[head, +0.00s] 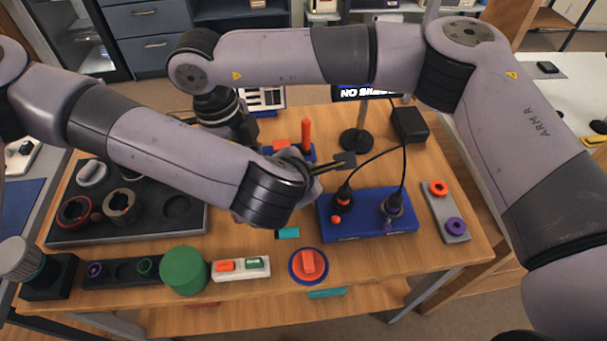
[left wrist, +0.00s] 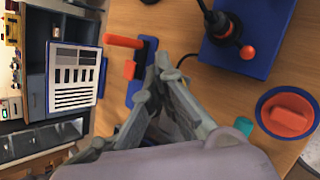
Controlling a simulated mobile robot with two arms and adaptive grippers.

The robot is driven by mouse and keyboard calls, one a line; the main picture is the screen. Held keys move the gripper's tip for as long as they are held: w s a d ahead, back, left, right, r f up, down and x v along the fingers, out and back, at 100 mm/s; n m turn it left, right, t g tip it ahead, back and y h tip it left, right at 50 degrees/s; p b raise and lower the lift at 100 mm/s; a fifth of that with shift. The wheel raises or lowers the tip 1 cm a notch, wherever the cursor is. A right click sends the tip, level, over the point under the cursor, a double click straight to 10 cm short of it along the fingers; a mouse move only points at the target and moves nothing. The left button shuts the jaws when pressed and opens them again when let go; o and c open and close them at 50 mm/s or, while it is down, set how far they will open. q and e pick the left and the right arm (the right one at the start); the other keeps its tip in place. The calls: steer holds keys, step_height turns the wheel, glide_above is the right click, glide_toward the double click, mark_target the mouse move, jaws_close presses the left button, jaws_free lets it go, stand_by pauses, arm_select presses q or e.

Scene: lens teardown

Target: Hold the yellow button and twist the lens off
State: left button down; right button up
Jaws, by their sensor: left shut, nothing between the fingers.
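A grey-topped, ribbed cylinder (head: 22,260) that looks like the lens leans on a black block (head: 50,278) at the table's front left corner. I see no yellow button in either view. My left gripper (head: 293,157) is shut and empty, beside the blue base of a red lever (head: 305,135), well right of the cylinder. Its fingers (left wrist: 162,65) also show in the left wrist view, close to the lever base. My right gripper (head: 235,122) is dark and partly hidden behind my left arm, so its fingers cannot be made out.
A dark tray (head: 190,222) with round parts lies at left. A green knob (head: 184,270), a switch strip (head: 240,268) and a red dial (head: 309,265) line the front edge. A blue box (head: 345,222) with cabled plugs and a grey plate (head: 447,211) stand at right.

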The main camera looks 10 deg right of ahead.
arm_select(q)
steer(key=shift+f, duration=0.1)
arm_select(e)
steer(key=n, duration=0.2)
steer(key=shift+n, duration=0.4)
steer(key=o, duration=1.4)
steer(key=shift+m, duration=0.4)
steer(key=m, duration=0.4)
steer(key=shift+m, duration=0.3)
arm_select(q)
steer(key=shift+r, duration=0.95)
